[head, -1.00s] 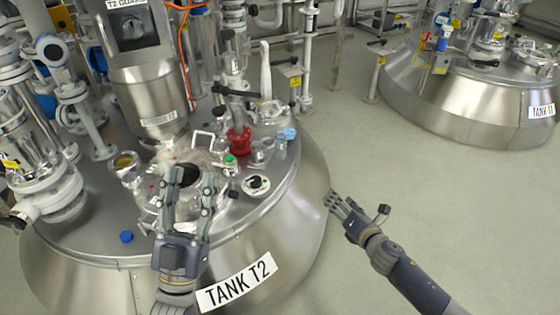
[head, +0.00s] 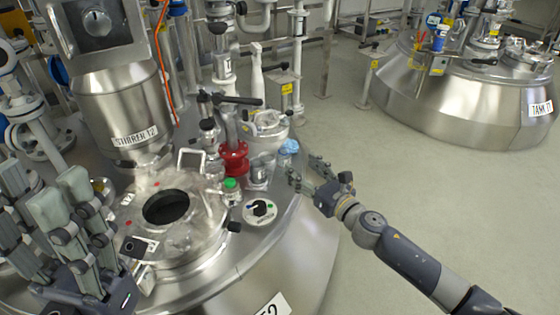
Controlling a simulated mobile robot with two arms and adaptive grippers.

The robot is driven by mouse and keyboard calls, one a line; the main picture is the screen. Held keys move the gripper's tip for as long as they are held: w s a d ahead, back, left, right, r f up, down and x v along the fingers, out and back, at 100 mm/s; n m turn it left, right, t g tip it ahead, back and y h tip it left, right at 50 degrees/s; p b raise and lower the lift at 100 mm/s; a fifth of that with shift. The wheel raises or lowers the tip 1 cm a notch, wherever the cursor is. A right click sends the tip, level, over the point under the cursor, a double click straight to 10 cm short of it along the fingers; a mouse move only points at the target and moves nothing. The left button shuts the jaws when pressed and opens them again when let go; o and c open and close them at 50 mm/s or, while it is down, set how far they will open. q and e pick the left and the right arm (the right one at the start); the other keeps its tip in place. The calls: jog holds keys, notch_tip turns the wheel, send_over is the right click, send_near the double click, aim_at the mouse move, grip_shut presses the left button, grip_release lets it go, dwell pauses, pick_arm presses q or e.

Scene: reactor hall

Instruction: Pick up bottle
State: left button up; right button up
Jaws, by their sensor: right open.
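A small clear bottle with a pale blue cap (head: 289,147) stands near the right edge of the lid of tank T2. Its lower part is hard to make out. A clear vessel (head: 261,172) stands just left of it, and a green-capped container (head: 231,189) is further left. My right gripper (head: 304,171) is open and empty, with its fingers just right of and below the blue cap, at the lid's edge. Whether it touches the bottle cannot be told. My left gripper (head: 78,215) is at the lower left, its fingers raised and apart, with nothing seen in it.
The round open hatch (head: 167,207) is mid-lid, below the stirrer (head: 125,105). A red fitting (head: 234,158) and upright pipework stand behind the vessels. A dial (head: 260,210) lies in front. Tank T1 (head: 460,100) stands far right, with clear floor between.

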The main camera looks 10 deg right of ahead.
aim_at(287, 153)
jog(key=shift+b+x, duration=1.3)
jog(key=shift+x, duration=3.35)
jog(key=shift+r, duration=0.2)
jog(key=c, duration=1)
